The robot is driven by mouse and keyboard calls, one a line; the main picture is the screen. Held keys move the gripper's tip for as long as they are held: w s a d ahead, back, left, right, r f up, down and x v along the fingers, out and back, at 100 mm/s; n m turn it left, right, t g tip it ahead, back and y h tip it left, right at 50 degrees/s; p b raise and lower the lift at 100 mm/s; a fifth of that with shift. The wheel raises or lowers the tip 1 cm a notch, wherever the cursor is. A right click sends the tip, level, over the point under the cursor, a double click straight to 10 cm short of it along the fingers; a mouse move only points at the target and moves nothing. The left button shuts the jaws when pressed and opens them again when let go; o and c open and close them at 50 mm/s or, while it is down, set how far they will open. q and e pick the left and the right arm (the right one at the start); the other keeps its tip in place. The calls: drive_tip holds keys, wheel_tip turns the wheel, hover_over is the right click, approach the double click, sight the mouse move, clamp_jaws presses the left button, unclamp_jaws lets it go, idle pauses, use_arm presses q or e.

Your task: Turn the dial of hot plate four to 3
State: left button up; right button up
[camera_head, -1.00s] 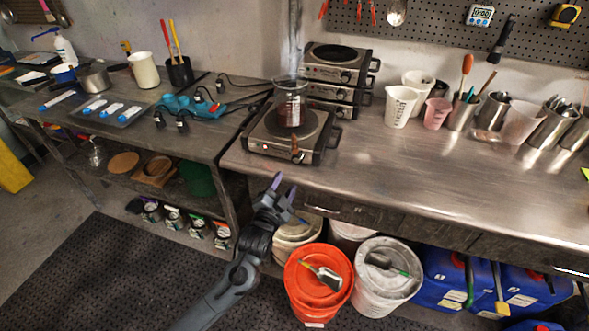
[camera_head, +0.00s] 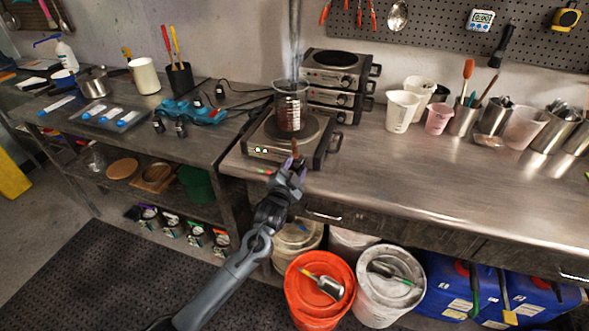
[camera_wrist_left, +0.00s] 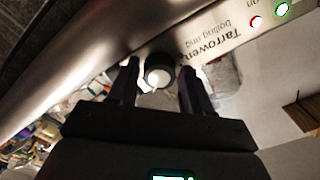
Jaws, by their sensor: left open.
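The front hot plate (camera_head: 262,135) stands near the bench's front edge, with a glass beaker of dark brown liquid (camera_head: 290,112) on its ring. I read no number on it. My left gripper (camera_head: 293,168) is at the right part of its front face and hides the dial in the head view. In the left wrist view, the round dial (camera_wrist_left: 158,76) lies between the two dark, open fingers, with gaps on both sides. The dial's setting cannot be read. The front panel (camera_wrist_left: 230,38) shows "Tarrowen" lettering and lit red and green lamps. My right gripper is not in view.
Stacked hot plates (camera_head: 335,80) stand behind. White and pink cups (camera_head: 402,110) and metal tool pots are to the right. An orange bucket (camera_head: 318,285) and a white bucket (camera_head: 390,280) stand below the bench. The bench right of the hot plate is clear.

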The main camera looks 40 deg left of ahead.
use_arm(q)
drive_tip(key=shift+c, duration=0.3)
drive_tip(key=c, duration=0.7)
drive_tip(key=shift+r+n+p, duration=0.15)
drive_tip(key=shift+n+p, duration=0.65)
drive_tip(key=shift+p, duration=0.35)
drive_tip(key=shift+n+p, duration=0.75)
drive_tip(key=shift+n, duration=0.05)
drive_tip(key=shift+d+f+n+p, duration=0.1)
drive_tip(key=shift+f+n+p, duration=0.1)
drive_tip(key=shift+n+p, duration=1.4)
drive_tip(key=shift+n+b, duration=0.3)
drive_tip(key=shift+n, duration=0.1)
drive_tip(key=o, duration=0.8)
drive_tip(key=shift+c, duration=0.2)
